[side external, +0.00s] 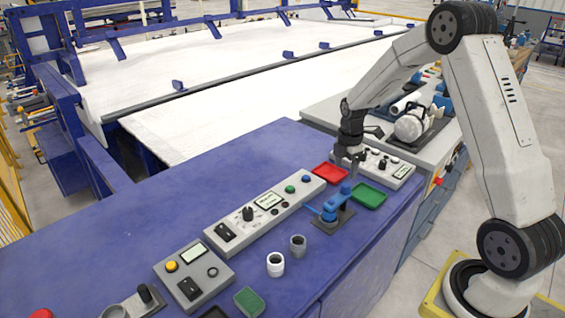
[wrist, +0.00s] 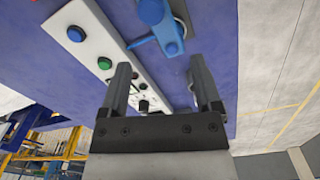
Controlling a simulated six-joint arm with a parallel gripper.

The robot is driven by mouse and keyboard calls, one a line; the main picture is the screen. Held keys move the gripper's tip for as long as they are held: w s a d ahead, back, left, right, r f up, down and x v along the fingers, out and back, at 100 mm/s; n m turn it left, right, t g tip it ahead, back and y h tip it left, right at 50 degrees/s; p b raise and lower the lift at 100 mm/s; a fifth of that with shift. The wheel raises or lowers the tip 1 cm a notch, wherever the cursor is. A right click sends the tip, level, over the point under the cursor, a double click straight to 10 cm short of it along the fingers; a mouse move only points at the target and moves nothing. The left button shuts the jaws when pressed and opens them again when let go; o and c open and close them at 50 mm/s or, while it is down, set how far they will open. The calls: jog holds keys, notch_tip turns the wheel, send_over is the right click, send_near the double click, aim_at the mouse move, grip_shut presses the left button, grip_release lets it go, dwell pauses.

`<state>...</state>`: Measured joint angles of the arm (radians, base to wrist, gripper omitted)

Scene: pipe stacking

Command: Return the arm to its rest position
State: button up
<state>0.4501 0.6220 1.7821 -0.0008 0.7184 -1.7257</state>
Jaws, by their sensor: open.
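My gripper (side external: 352,180) hangs from my arm over the right part of the blue table, near the red tray (side external: 329,173) and the green tray (side external: 369,195). In the wrist view its two dark fingers (wrist: 163,88) stand wide apart with nothing between them. A white pipe piece (side external: 275,264) and a grey pipe piece (side external: 297,245) stand upright and apart on the table, in front of the long control panel. I cannot see either pipe piece in the wrist view.
A blue clamp (side external: 334,206) on a dark base stands close to the gripper; it also shows in the wrist view (wrist: 164,24). A long control panel (side external: 262,212) and a smaller button box (side external: 193,273) lie on the table (side external: 130,215). The table's left part is largely clear.

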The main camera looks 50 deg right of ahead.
jog(key=s+a+r+m+t, duration=0.1)
jog(key=s+a+r+m, duration=0.1)
jog(key=s+a+m, duration=0.4)
jog(key=s+a+r+m+t, duration=0.1)
jog(key=s+a+m, duration=0.6)
jog(key=a, duration=0.7)
jog(key=shift+s+r+m, duration=0.3)
jog(key=shift+r+m, duration=0.4)
jog(key=shift+m, duration=0.1)
